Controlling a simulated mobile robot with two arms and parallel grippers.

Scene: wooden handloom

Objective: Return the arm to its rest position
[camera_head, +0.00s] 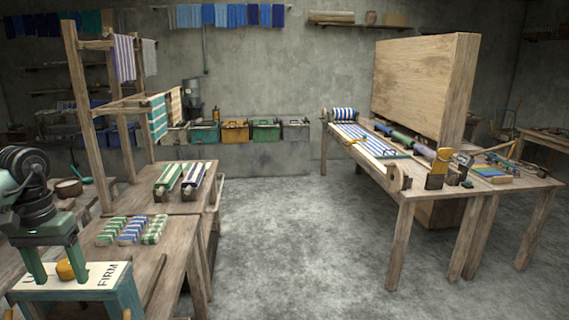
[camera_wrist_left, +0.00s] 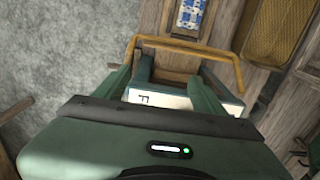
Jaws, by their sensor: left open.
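My left arm (camera_head: 32,195) comes in at the left edge of the head view, dark and green, with its gripper pointing down. My right gripper is not in view.
Striped cloth rolls (camera_head: 132,230) lie on the wooden bench (camera_head: 174,262) close right of the arm. A wooden loom frame (camera_head: 88,120) stands behind. A long table (camera_head: 405,187) is at right. Open concrete floor (camera_head: 290,240) lies between.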

